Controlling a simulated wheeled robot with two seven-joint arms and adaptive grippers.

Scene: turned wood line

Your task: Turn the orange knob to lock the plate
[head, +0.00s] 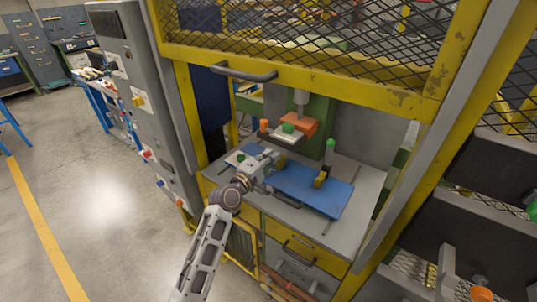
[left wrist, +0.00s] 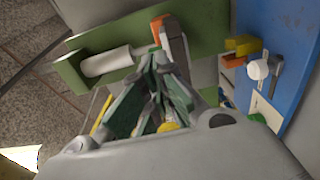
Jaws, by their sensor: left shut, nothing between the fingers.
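A small upright orange knob (head: 264,125) stands at the left end of a grey plate (head: 287,140) under the press in the head view. A larger orange block (head: 300,121) hangs from the press beside it. My left gripper (head: 270,158) reaches in from the left, low in front of the grey plate, and is shut and empty. In the left wrist view its closed fingertips (left wrist: 157,60) are close to an orange part (left wrist: 157,28); I cannot tell whether they touch it or whether it is the knob. My right gripper is not in view.
A blue board (head: 310,190) lies on the grey bench, with a green-topped lever (head: 330,150) and a yellow block (head: 320,180) on it. A yellow mesh guard (head: 300,50) hangs above the opening. A grey control cabinet (head: 140,100) stands at left.

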